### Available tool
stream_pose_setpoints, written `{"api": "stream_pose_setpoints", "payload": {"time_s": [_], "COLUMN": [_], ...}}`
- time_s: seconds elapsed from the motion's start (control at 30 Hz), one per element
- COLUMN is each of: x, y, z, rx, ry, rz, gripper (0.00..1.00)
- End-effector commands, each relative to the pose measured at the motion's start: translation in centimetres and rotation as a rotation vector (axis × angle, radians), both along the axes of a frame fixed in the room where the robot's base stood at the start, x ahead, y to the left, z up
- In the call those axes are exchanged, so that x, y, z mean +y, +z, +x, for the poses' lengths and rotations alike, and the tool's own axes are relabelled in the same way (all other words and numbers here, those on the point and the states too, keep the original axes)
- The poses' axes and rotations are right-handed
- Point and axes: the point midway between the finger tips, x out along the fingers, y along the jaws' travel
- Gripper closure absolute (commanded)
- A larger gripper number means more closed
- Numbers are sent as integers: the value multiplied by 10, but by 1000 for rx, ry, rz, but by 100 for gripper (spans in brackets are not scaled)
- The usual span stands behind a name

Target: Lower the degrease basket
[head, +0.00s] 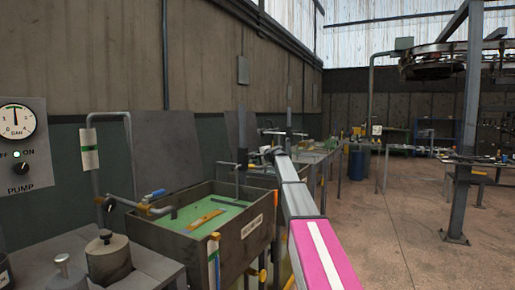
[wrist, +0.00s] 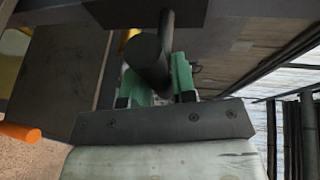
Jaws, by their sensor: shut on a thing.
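A grey tank (head: 185,238) with green liquid (head: 190,215) stands at the left in the head view. A partly legible label (head: 251,227) is on its side. A dark upright rod with a crossbar (head: 238,168) rises at the tank's far right corner. The basket itself cannot be made out. In the wrist view my gripper (wrist: 160,80) has its green fingers closed around a dark round bar (wrist: 150,60), which looks like a handle. In the head view my arm reaches past the tank's right side, and the gripper's fingers are too small to tell there.
An orange-brown flat piece (head: 204,219) lies at the liquid's surface. Pipes with a blue-handled valve (head: 154,194) stand at the tank's left. A pump panel (head: 22,150) is on the left. Benches (head: 310,158) run behind. The floor (head: 400,225) at right is open.

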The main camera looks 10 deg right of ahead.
Motion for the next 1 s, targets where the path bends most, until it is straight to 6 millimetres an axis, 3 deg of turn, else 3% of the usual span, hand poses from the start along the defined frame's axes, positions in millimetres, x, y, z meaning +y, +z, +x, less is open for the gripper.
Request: {"api": "stream_pose_setpoints", "payload": {"time_s": [0.1,0.4,0.97,1.0], "x": [0,0,0,0], "y": [-30,-73,-88,-88], "z": [-2,-2,-2,-2], "rx": [5,3,6,6], "ry": [4,5,6,6], "rz": [-7,-8,-9,-8], "gripper": [100,100,100,62]}}
